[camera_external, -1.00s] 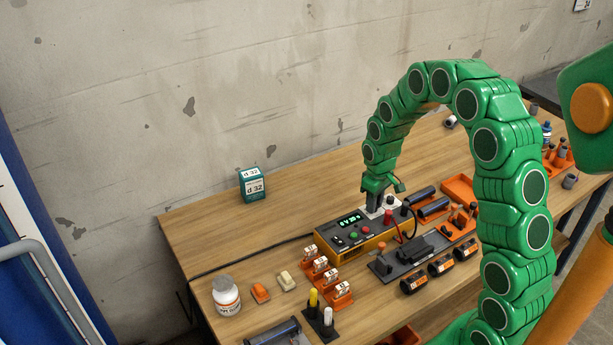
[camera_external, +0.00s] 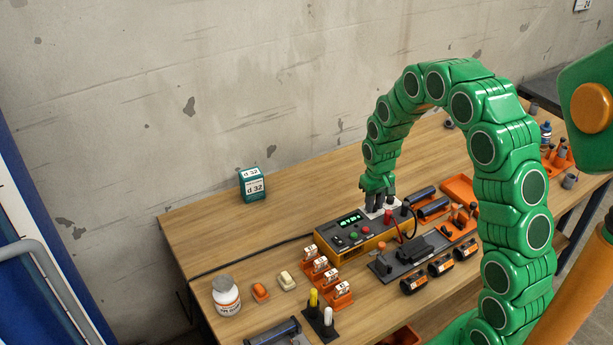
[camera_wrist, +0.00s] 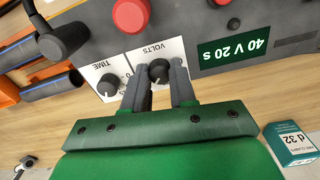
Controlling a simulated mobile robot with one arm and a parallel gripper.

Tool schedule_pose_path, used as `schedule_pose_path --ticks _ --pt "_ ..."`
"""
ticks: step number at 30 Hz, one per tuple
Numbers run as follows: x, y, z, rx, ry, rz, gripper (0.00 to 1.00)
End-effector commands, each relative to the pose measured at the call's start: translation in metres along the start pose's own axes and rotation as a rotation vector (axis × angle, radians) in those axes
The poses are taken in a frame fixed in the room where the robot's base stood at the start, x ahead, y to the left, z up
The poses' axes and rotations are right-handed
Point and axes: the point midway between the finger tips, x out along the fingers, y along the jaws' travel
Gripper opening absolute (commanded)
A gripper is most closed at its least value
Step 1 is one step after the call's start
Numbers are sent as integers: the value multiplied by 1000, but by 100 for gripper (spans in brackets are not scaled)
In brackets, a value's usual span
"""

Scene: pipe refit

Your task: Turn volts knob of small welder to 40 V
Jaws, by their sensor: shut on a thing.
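The small welder (camera_external: 337,240) is a grey and yellow box on the wooden bench, with a lit green display (camera_external: 350,219). In the wrist view the display (camera_wrist: 234,50) reads 40 V 20 s, upside down. The black volts knob (camera_wrist: 159,71) sits on a white plate marked VOLTS, between my fingers. My gripper (camera_wrist: 162,86) is shut on the volts knob. The time knob (camera_wrist: 108,86) stands beside it, outside the jaws, on a plate marked TIME. In the external view my gripper (camera_external: 379,203) is over the right end of the welder and hides the knob.
A red button (camera_wrist: 130,14) and a black plug or lever (camera_wrist: 63,40) are near the knobs. Dark pipes (camera_external: 430,205) lie right of the welder, with orange holders (camera_external: 320,264) in front. A green d 32 box (camera_external: 253,184) stands at the back left, with clear bench around it.

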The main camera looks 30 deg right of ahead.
Motion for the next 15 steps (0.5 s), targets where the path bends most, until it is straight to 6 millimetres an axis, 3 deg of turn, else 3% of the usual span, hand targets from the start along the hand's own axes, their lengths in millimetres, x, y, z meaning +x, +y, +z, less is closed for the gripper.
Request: schedule_pose_path --ticks 4,5,9,15 --pt "0 0 -1 -1 3 0 0" --pt "0 0 -1 -1 3 0 27" --pt "0 0 -1 -1 2 0 49" --pt "0 0 0 -1 1 0 52"
